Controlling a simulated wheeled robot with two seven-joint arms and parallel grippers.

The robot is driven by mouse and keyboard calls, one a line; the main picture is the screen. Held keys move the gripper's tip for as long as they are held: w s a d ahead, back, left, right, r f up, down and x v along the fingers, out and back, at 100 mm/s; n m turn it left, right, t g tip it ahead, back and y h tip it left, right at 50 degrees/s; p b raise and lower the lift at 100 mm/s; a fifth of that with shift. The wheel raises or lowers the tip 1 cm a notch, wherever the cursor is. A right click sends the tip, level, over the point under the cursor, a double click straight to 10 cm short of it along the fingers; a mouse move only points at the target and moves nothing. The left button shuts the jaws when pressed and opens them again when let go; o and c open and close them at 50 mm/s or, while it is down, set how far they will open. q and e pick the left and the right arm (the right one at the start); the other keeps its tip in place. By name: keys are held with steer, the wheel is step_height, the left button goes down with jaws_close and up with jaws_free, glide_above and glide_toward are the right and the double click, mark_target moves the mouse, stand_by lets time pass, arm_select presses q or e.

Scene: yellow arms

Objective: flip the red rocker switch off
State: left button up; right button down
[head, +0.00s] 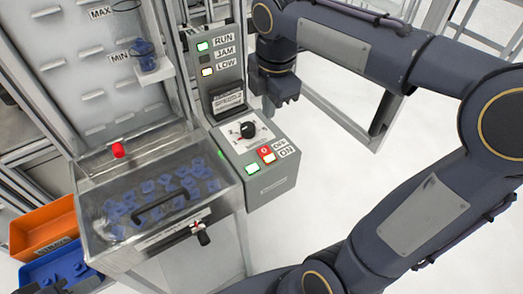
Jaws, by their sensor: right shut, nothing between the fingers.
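The red rocker switch (266,153) is on the sloped top of the grey control box, beside the OFF and ON labels. Its red part is toward OFF and a pale part is toward ON; I cannot tell which side is pressed in. My right gripper (283,100) is shut and empty, pointing down. In the picture it is above and slightly right of the switch, apart from it, near the indicator panel's right side. My left gripper is not in view.
A black rotary knob (247,130) and a green-lit button (252,168) share the control box (268,192). An indicator panel (228,82) stands behind, RUN and LOW lit. A clear-lidded hopper (150,228) of blue parts is left. Orange (42,228) and blue bins are lower left.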

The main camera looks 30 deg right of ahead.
mark_target(263, 151)
arm_select(q)
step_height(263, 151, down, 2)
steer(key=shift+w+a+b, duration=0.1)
steer(key=shift+b, duration=0.25)
arm_select(e)
steer(key=shift+r, duration=0.1)
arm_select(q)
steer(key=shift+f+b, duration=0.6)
arm_select(e)
steer(key=f, duration=0.4)
steer(key=w+f, duration=0.1)
steer(key=f, duration=0.9)
steer(key=shift+w, duration=0.35)
